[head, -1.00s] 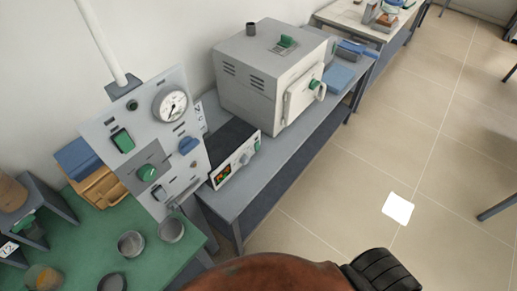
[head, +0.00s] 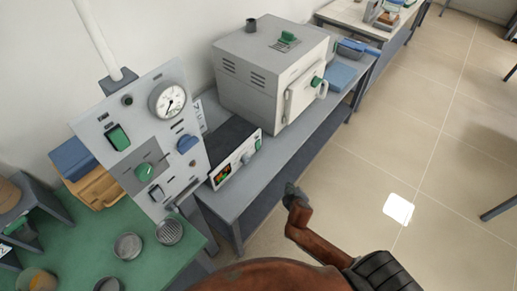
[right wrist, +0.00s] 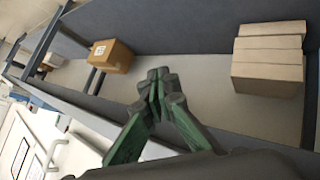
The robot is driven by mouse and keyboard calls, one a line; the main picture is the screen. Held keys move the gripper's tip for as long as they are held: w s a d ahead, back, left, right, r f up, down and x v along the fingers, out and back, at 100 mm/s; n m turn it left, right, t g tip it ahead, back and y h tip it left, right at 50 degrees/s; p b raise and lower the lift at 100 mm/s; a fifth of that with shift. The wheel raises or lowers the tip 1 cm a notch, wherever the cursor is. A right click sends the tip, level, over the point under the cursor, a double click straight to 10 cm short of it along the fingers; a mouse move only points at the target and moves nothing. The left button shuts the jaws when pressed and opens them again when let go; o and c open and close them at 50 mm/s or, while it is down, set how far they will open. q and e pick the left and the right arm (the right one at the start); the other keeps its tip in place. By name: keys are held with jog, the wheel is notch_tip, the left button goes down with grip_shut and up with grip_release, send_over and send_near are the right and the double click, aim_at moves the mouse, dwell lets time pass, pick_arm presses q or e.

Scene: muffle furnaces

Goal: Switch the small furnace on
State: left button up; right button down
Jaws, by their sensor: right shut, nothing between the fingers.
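The small furnace (head: 270,75) is a light grey box on the grey bench, its door shut, with a green knob on the door handle. A control box (head: 235,155) with a dark top, a lit display and green knobs on its front sits beside it on the bench. My right gripper (head: 291,190) is in front of the bench, low and apart from both. In the right wrist view its green fingers (right wrist: 158,82) are shut together and empty. My left gripper is not in view.
A tilted panel (head: 150,140) with a gauge and switches stands left, over a green table (head: 85,255) with metal dishes. Blue items lie at the bench's far end. Cardboard boxes (right wrist: 268,60) sit on a shelf in the right wrist view.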

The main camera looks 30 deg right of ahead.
aim_at(258, 145)
jog(key=w+a+r+t, duration=0.1)
jog(key=w+r, duration=0.1)
jog(key=r, duration=0.6)
jog(key=w+a+r+t, duration=0.1)
jog(key=w+r+t, duration=0.1)
jog(key=r, duration=0.6)
jog(key=shift+w+a+r+h, duration=0.15)
jog(key=shift+w+a+h, duration=0.1)
jog(key=shift+w+h, duration=0.1)
jog(key=shift+w+b, duration=0.1)
jog(key=shift+b, duration=0.2)
jog(key=w+a, duration=0.1)
jog(key=w, duration=0.1)
jog(key=w+a+b, duration=0.1)
jog(key=w, duration=0.1)
jog(key=w+f+b, duration=0.1)
jog(key=w, duration=0.1)
jog(key=shift+w+a, duration=0.25)
jog(key=shift+a, duration=0.15)
jog(key=shift+w+a+f, duration=0.1)
jog(key=shift+w+a, duration=0.15)
jog(key=shift+w, duration=0.45)
jog(key=shift+w+a, duration=0.2)
jog(key=shift+w, duration=0.2)
